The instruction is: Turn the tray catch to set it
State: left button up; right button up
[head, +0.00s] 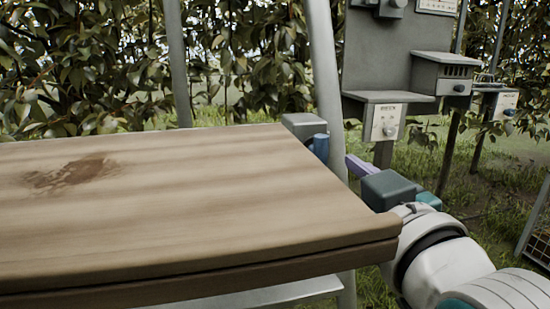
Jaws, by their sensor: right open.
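The wooden tray top (230,190) fills the left and middle of the head view, with a dark stain on its left part. At its far right corner is a grey block (303,126) with a blue cylinder (320,147) beside it, which may be the tray catch; its setting cannot be read. My right gripper (351,162) is just beyond the tray's right edge, its purple finger pointing toward the blue cylinder. It is open, and a gap shows between finger and cylinder. Its other finger is not clearly visible. My left gripper is out of view.
Pale metal legs (324,70) rise behind the tray. A grey panel (390,55) with a labelled box (385,118) and a slotted box (443,75) stands at the back right. Leafy trees fill the back. A mesh crate (540,240) is at the right edge, with grass between.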

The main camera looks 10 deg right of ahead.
aim_at(323, 159)
jog(key=shift+w+b, duration=0.65)
jog(key=shift+w, duration=2.1)
jog(key=shift+c, duration=0.3)
grip_shut()
